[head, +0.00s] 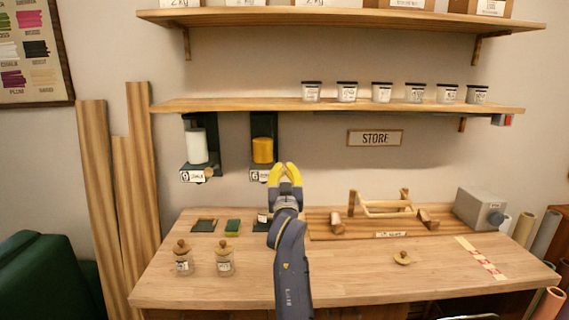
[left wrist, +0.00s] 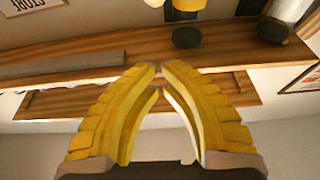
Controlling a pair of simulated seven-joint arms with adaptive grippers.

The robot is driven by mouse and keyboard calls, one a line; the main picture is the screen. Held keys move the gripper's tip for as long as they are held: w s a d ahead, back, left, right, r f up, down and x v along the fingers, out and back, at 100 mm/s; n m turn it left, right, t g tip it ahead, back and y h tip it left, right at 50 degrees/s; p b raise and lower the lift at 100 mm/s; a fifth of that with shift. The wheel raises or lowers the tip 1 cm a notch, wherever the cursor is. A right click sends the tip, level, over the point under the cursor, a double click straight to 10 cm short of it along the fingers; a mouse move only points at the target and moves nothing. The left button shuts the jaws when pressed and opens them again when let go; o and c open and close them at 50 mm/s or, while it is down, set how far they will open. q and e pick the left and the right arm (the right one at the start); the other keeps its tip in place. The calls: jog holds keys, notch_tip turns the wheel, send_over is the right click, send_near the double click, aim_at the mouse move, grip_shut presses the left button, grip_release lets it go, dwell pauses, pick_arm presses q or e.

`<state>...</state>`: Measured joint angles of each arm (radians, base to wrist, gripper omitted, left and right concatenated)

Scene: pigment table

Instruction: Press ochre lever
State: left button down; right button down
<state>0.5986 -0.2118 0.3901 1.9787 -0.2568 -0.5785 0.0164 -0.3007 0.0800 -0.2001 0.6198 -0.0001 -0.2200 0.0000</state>
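The ochre dispenser (head: 263,150) is a yellow-orange cylinder on a dark wall bracket with a numbered white label below it. It also shows at the top of the left wrist view (left wrist: 188,5), with a dark rounded part (left wrist: 187,37) next to it. I cannot make out its lever for certain; my gripper covers the bracket's right side in the head view. My left gripper (head: 285,166) has yellow fingers pointing up, just right of and slightly below the ochre cylinder. Its fingertips meet or nearly meet in the left wrist view (left wrist: 161,68), with nothing between them. My right gripper is not in view.
A white-cylinder dispenser (head: 196,146) hangs to the left. A shelf with several small tubs (head: 347,92) runs above. On the table stand two lidded jars (head: 184,258), a green block (head: 233,226), a wooden rack (head: 385,208) and a grey box (head: 480,208).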

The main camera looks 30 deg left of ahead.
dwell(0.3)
pick_arm(q)
jog(key=w+a, duration=0.1)
jog(key=w, duration=0.1)
jog(key=w+a, duration=0.2)
jog(key=w, duration=0.1)
jog(key=w+a, duration=0.2)
jog(key=w, duration=0.1)
jog(key=shift+a+f, duration=0.1)
jog(key=shift+a, duration=0.05)
jog(key=shift+f, duration=0.3)
jog(key=shift+s+f, duration=0.1)
jog(key=shift+s, duration=0.1)
dwell(0.4)
